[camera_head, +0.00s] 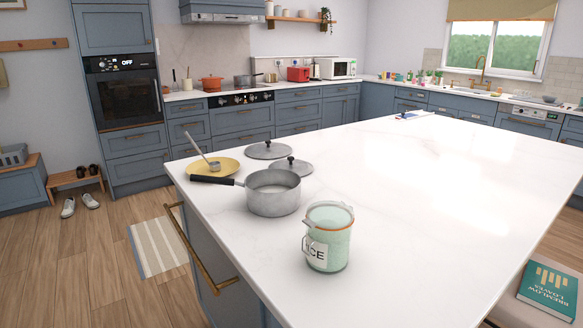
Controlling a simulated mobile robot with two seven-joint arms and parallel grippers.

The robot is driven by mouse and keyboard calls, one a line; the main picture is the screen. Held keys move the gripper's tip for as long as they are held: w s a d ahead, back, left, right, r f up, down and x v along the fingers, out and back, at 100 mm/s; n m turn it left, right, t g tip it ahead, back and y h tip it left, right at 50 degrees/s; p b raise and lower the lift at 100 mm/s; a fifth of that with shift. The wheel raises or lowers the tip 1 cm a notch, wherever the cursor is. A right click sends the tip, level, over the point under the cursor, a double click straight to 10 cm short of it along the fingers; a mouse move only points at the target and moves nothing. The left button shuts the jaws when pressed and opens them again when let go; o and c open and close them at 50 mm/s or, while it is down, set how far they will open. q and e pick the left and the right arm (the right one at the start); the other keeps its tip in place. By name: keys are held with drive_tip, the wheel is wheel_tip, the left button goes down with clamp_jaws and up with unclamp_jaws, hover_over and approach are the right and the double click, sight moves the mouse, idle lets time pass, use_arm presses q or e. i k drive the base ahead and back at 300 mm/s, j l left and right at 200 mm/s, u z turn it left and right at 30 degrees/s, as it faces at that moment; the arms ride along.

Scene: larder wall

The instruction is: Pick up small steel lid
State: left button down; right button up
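Two grey steel lids lie on the white island top. The smaller-looking steel lid (300,167), with a dark knob, lies just behind the saucepan. The larger-looking steel lid (258,154), also with a dark knob, lies a little farther back and to the left. The two lids are close together; I cannot tell whether they touch. The steel saucepan (273,201) with a black handle stands in front of them. Neither of my grippers is in view.
A yellow plate (222,168) with a steel ladle (213,165) lies left of the lids. A green jar (329,240) with a wire clasp stands in front of the saucepan. The island top (430,210) is clear to the right. A brass rail (195,255) runs along its left side.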

sight(291, 163)
drive_tip(key=j+u, duration=0.15)
drive_tip(key=u, duration=0.2)
drive_tip(key=i+j, duration=0.1)
drive_tip(key=j, duration=0.2)
drive_tip(key=i+j+u, duration=0.1)
drive_tip(key=j, duration=0.15)
drive_tip(key=i+j, duration=0.1)
drive_tip(key=j, duration=0.2)
drive_tip(key=i+j+u, duration=0.5)
drive_tip(key=i+j, duration=0.15)
drive_tip(key=i+j+u, duration=0.15)
drive_tip(key=i, duration=0.5)
drive_tip(key=i+j+u, duration=0.1)
drive_tip(key=i, duration=1.25)
drive_tip(key=i+j+z, duration=0.15)
drive_tip(key=i, duration=0.55)
drive_tip(key=i+z, duration=0.4)
drive_tip(key=i, duration=0.15)
drive_tip(key=i+j+z, duration=0.1)
drive_tip(key=i+z, duration=0.35)
drive_tip(key=i, duration=0.15)
drive_tip(key=i+z, duration=0.6)
drive_tip(key=z, duration=0.15)
drive_tip(key=i+z, duration=0.65)
drive_tip(key=z, duration=0.15)
drive_tip(key=i+z, duration=0.2)
drive_tip(key=z, duration=0.2)
drive_tip(key=i+j+z, duration=0.2)
drive_tip(key=z, duration=0.2)
